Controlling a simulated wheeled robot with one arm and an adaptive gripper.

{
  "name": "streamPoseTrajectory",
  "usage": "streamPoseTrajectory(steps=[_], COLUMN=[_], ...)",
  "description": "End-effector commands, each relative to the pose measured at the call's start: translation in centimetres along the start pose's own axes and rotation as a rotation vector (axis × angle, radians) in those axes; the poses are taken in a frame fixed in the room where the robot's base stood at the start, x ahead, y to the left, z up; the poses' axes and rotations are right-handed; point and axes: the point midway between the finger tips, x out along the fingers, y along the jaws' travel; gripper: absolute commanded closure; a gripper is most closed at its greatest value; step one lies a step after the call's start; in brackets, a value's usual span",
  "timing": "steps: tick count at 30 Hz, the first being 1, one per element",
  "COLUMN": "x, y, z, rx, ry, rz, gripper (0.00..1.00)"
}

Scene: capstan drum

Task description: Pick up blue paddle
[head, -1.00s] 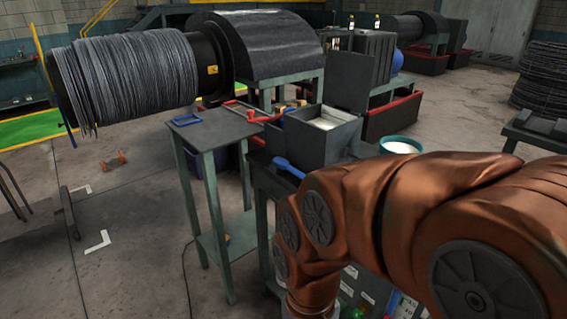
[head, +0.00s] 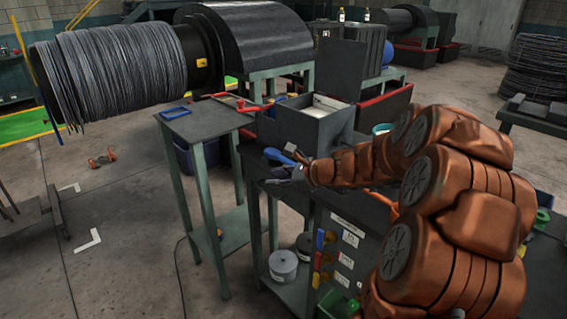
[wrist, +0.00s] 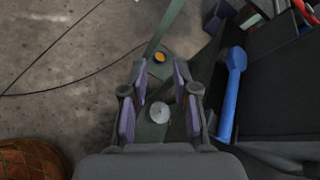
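The blue paddle (head: 276,155) lies at the near left part of the dark bench top (head: 255,168), beside the grey open box. In the wrist view the paddle (wrist: 232,95) is right of my gripper, with its wider end away from me and its handle running toward me along the bench edge. My gripper (wrist: 161,82) is open and empty, its two purple-padded fingers apart, with the paddle outside the right finger. In the head view my gripper (head: 284,173) is just in front of the paddle; its fingers are small and hard to make out there.
The grey box (head: 312,125) holds pale material, with a red-handled tool (head: 240,105) to its left. A small table (head: 205,122) with a blue frame (head: 175,112) stands left. The wire drum (head: 115,75) is behind. Below the bench are round tins (head: 283,265) on a shelf.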

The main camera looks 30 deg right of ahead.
Motion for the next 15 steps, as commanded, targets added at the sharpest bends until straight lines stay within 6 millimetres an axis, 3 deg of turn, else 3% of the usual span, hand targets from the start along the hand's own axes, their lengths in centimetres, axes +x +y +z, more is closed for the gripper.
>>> streamPoseTrajectory(steps=[1,3,6,11,15], x=[-0.5,-1.5,-2.6,-3.6,-2.9], y=[-2.3,-5.0,-7.5,-9.2,-9.7], z=[-2.5,-5.1,-8.1,-10.3,-10.7], rx=[0.091,0.194,0.303,0.383,0.397], ry=[0.009,0.018,0.031,0.036,0.036], rz=[-0.065,-0.147,-0.229,-0.291,-0.298], gripper=[0.71,0.71,0.71,0.71,0.71])
